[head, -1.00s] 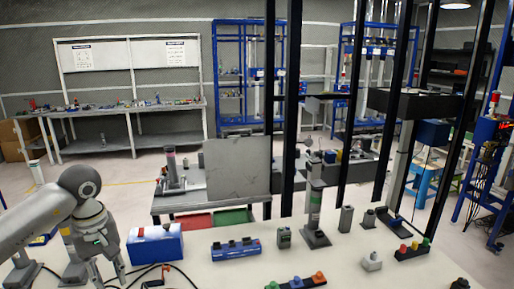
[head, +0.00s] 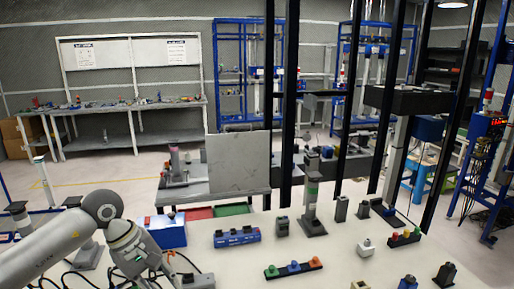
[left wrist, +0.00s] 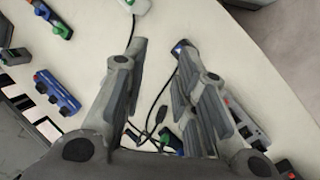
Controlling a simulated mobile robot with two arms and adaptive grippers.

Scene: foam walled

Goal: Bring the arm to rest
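My left arm comes in from the left in the head view, with its gripper (head: 160,276) low over the white table, partly cut off by the bottom edge. In the left wrist view, the left gripper (left wrist: 160,48) has its two fingers apart. Nothing is held between them; table surface and a black cable show in the gap. My right gripper is not in view.
The white table (head: 325,248) carries a blue box (head: 166,231), a blue block with black knobs (head: 237,237), a black strip with coloured buttons (head: 293,269) and a grey post (head: 311,200). Black upright bars stand along the far edge. Cables lie near the left gripper.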

